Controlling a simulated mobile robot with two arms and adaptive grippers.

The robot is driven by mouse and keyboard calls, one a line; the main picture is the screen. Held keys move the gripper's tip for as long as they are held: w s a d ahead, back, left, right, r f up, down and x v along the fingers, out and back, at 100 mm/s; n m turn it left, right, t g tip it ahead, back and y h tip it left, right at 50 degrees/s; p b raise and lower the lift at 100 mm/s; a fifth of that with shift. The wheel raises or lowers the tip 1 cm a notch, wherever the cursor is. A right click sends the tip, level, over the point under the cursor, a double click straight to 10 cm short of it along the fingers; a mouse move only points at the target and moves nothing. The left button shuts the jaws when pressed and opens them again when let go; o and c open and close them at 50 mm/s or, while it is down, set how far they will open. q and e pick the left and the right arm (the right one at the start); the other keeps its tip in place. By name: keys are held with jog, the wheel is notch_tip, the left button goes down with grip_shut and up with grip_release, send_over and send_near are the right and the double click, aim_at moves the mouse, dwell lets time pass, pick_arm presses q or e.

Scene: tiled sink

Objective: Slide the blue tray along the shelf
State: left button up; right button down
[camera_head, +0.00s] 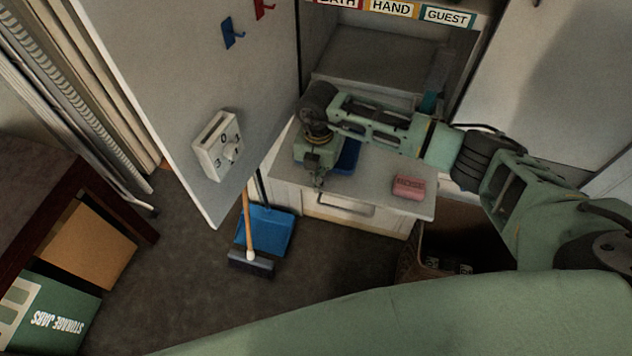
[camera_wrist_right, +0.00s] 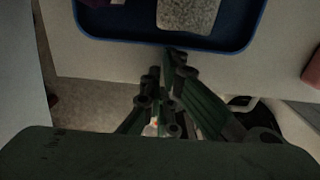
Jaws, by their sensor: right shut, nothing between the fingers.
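The blue tray (camera_head: 348,157) sits on the grey shelf top (camera_head: 372,178), mostly hidden behind my right gripper in the head view. In the right wrist view the tray's near rim (camera_wrist_right: 215,46) crosses the top, with a speckled grey block (camera_wrist_right: 188,14) and part of another item inside. My right gripper (camera_head: 318,183) is shut and empty at the tray's near left side. In the wrist view its fingertips (camera_wrist_right: 170,68) are just short of the rim; I cannot tell whether they touch it. My left gripper is not in view.
A pink block (camera_head: 409,187) lies on the shelf top to the right. An open door panel with a dial box (camera_head: 217,145) stands at left. A broom (camera_head: 249,225) and blue dustpan (camera_head: 268,229) are on the floor below. An open box (camera_head: 445,250) is lower right.

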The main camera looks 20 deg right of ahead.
jog(key=w+d+b, duration=0.1)
jog(key=w, duration=0.1)
jog(key=w+d+b, duration=0.3)
jog(key=w+b, duration=0.1)
jog(key=shift+w+d+f, duration=0.15)
jog(key=shift+w+f, duration=0.15)
jog(key=shift+w+d+r+b, duration=0.2)
jog(key=shift+w+r+b, duration=0.05)
jog(key=shift+b, duration=0.05)
